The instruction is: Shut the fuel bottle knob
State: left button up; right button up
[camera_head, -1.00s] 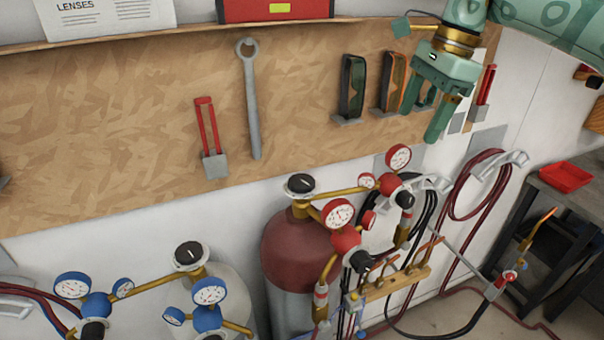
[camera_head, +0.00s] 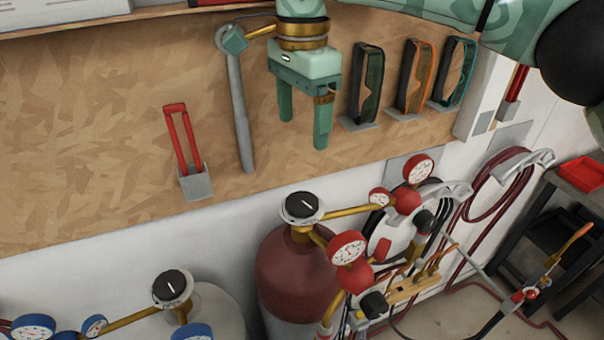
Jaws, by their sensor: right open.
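The fuel bottle (camera_head: 292,272) is a dark red cylinder at the lower middle of the head view. Its knob (camera_head: 302,206) is a round black disc with a white pointer mark on top of the bottle's valve. My right gripper (camera_head: 303,133) hangs with its fingers pointing down in front of the brown board, above the knob in the picture. It is open, with a clear gap between the two green fingers. It is empty and apart from the knob. My left gripper is out of view.
Red gauges (camera_head: 348,247) sit right of the knob. A grey bottle (camera_head: 214,308) with another black knob (camera_head: 172,287) stands lower left. A wrench (camera_head: 240,110) and goggles (camera_head: 367,85) hang on the board (camera_head: 90,130). Hoses (camera_head: 497,200) hang at the right.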

send_over(301, 201)
notch_tip(301, 201, down, 6)
notch_tip(301, 201, down, 9)
jog(key=shift+r+p, duration=0.1)
jog(key=shift+p, duration=0.25)
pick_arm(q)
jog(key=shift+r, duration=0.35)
pick_arm(e)
jog(key=shift+f, duration=0.65)
jog(key=c, duration=1)
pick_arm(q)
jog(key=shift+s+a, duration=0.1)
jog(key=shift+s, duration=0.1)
